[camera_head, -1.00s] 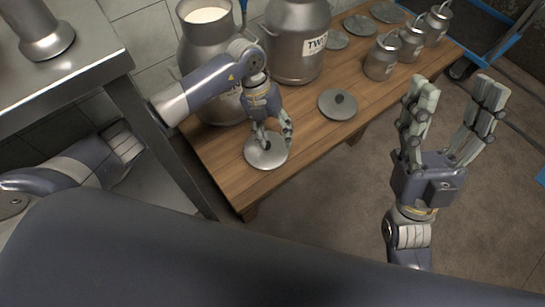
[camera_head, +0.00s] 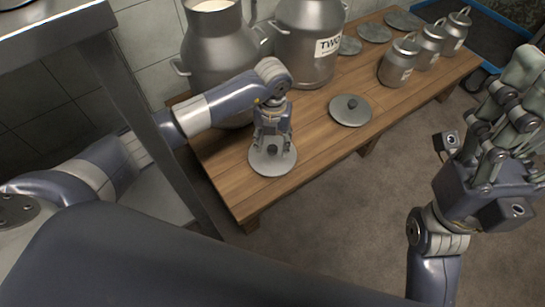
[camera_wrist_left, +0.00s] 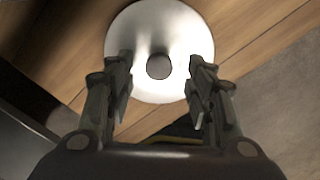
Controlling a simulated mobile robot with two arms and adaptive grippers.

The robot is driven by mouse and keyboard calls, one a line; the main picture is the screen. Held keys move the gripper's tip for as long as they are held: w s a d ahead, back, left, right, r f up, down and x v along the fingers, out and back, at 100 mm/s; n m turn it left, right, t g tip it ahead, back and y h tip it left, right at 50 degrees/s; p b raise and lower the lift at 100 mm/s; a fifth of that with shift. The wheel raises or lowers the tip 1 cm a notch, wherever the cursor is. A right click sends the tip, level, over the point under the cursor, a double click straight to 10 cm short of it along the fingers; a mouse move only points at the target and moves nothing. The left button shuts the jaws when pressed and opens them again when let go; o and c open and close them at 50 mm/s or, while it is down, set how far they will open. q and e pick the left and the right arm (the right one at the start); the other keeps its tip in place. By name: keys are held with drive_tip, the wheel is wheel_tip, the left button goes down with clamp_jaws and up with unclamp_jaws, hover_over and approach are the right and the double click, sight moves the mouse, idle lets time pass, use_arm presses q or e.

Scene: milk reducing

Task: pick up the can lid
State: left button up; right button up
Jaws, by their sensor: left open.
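A round grey metal can lid (camera_head: 261,166) lies flat near the front left end of the wooden table. My left gripper (camera_head: 271,146) is right over it, fingers pointing down. In the left wrist view the lid (camera_wrist_left: 150,25) shows with its dark round knob (camera_wrist_left: 158,66) between the two open fingers (camera_wrist_left: 158,95); nothing is held. A second lid (camera_head: 350,112) with a dark knob lies farther right on the table. My right gripper (camera_head: 505,125) is raised at the right edge of the head view, away from the table, fingers apart and empty.
A large open milk can (camera_head: 215,50) stands behind my left arm, with a labelled can (camera_head: 310,45) beside it. Several small cans (camera_head: 398,62) and flat lids (camera_head: 374,33) sit farther along the wooden table (camera_head: 220,160). A metal bench (camera_head: 60,35) is at the left.

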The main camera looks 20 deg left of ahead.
sight(272, 148)
use_arm(q)
wheel_tip(272, 148, down, 3)
drive_tip(key=shift+w+a+f+b, duration=0.1)
drive_tip(key=shift+f+b, duration=0.1)
drive_tip(key=shift+b, duration=0.5)
clamp_jaws()
drive_tip(key=shift+r, duration=0.1)
